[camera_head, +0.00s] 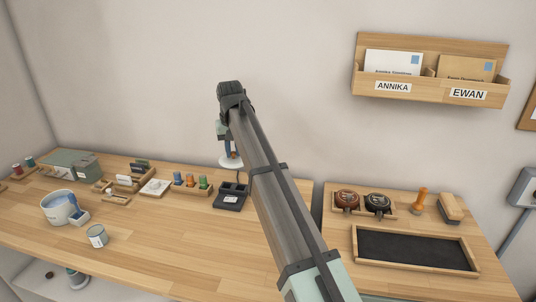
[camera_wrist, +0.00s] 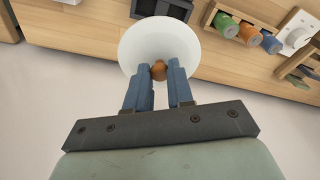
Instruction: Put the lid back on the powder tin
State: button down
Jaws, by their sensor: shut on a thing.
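The lid (camera_wrist: 145,42) is a round white disc with a brown knob (camera_wrist: 158,70). My gripper (camera_wrist: 158,75) is shut on the knob, one blue finger on each side, and the lid hangs below it. In the head view the lid (camera_head: 231,162) shows as a pale disc near the wall, toward the back of the bench; my arm hides part of the gripper.
A small labelled can (camera_head: 97,236) stands in front of the tub. A dark scale-like device (camera_head: 231,197) sits near the lid. The front middle bench is clear.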

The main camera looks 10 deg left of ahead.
jog(key=s+a+r+n, duration=0.15)
jog(key=s+a, duration=0.35)
jog(key=a, duration=1)
jog(key=s+a+n, duration=0.3)
jog(key=s+a, duration=0.2)
jog(key=a, duration=0.9)
jog(key=s+a+n+y, duration=0.1)
jog(key=s+a+n, duration=0.1)
jog(key=s+a, duration=0.8)
jog(key=s+a+n, duration=0.2)
jog(key=s+a, duration=0.5)
jog(key=a, duration=0.6)
jog(key=shift+g, duration=0.4)
jog(key=shift+s+d+f, duration=0.1)
jog(key=shift+f, duration=1.35)
jog(key=shift+d+f, duration=0.1)
jog(key=shift+f, duration=1.3)
jog(key=shift+f, duration=0.2)
jog(key=c, duration=0.9)
grip_release()
jog(key=shift+o, duration=0.4)
